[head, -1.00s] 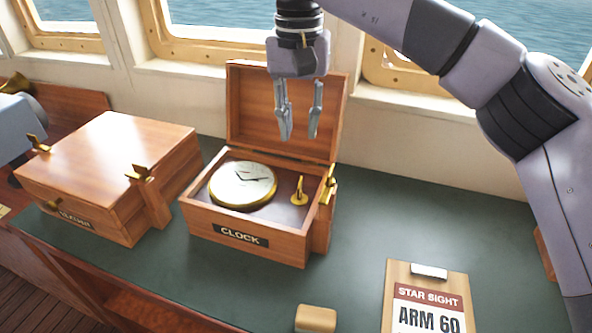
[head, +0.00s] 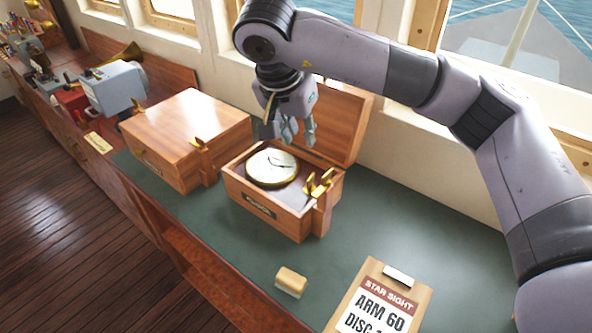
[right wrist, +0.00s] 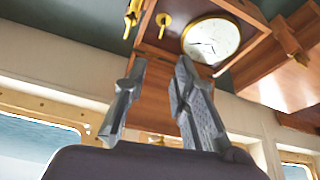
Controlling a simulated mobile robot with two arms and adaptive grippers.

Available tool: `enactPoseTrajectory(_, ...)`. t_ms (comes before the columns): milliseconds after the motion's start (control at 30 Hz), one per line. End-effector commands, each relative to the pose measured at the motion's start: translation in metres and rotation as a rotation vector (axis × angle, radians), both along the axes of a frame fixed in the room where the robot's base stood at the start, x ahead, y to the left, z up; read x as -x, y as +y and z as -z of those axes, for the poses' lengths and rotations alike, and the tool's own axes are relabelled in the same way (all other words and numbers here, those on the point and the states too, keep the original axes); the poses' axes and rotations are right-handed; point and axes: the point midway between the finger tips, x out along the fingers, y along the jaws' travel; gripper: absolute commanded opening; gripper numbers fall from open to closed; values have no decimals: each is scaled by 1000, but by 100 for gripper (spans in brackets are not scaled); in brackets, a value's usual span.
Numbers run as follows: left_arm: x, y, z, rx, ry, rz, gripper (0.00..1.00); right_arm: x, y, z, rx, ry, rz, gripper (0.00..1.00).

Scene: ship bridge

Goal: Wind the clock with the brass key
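The clock (head: 272,167) has a pale round dial and a brass rim. It sits in an open wooden box (head: 262,212) with its lid raised at the back. The brass key (head: 308,184) stands upright inside the box, right of the dial and close to a brass latch. The key also shows in the right wrist view (right wrist: 163,22), beside the clock (right wrist: 211,40). My right gripper (head: 298,138) is above the back of the box. In the right wrist view its fingers (right wrist: 160,64) are apart with nothing between them. My left gripper is out of view.
A shut wooden box (head: 188,130) stands left of the clock box. A clipboard (head: 378,300) and a small tan block (head: 291,281) lie in front on the green desk top (head: 210,228). The window wall is close behind. The desk right of the box is clear.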

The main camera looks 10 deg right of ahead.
Motion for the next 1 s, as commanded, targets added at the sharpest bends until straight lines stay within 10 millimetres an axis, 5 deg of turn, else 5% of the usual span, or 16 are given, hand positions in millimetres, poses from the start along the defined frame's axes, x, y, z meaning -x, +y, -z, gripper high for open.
enactPoseTrajectory(333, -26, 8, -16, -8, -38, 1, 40, -12, -13, 39, 1, 4, 6, 25)
enactPoseTrajectory(700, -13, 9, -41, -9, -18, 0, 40, -34, -33, 114, 2, 4, 4, 25)
enactPoseTrajectory(1000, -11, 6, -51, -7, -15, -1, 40, -48, -43, 154, 0, 0, 3, 25)
